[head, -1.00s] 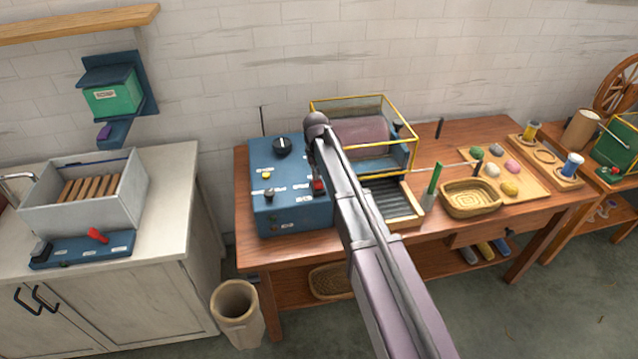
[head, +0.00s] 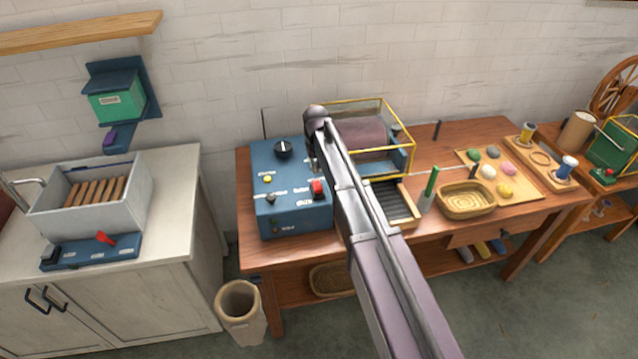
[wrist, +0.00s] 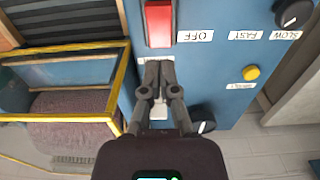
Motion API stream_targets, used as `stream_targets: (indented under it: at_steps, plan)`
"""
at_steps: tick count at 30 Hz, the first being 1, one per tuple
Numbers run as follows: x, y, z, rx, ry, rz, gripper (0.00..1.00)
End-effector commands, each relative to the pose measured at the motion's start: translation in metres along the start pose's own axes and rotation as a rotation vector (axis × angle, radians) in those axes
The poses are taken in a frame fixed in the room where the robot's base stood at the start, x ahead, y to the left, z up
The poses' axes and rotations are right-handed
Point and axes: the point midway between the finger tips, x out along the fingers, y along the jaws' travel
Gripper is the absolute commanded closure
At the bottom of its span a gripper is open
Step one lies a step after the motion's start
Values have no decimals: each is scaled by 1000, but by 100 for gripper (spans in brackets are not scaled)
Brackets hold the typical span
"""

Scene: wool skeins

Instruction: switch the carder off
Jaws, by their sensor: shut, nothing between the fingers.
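The carder is a blue control box (head: 283,215) with a wool-covered drum (head: 360,135) in a yellow-edged guard to its right. Its red switch (head: 318,188) sits on the box's top near the right edge. In the wrist view, which shows the panel upside down, the red switch (wrist: 158,22) lies beside the OFF label (wrist: 195,36). My gripper (wrist: 158,65) is shut and empty over the panel, its tips just short of the red switch in that picture. Whether they touch the panel I cannot tell. In the head view my arm hides most of the gripper.
A black knob (wrist: 294,13) and a yellow button (wrist: 251,72) share the panel. The yellow guard frame (head: 352,102) stands close beside my gripper. A woven basket (head: 467,199) and a tray of wool balls (head: 520,190) lie farther right on the bench.

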Motion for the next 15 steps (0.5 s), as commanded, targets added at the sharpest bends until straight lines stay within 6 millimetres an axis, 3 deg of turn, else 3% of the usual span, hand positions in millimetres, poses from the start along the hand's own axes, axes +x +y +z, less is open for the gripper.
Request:
stream_targets:
  at_steps: [7,15]
  plan:
    - [-17,0,0,0,0,0,100]
    - [-22,0,0,0,0,0,100]
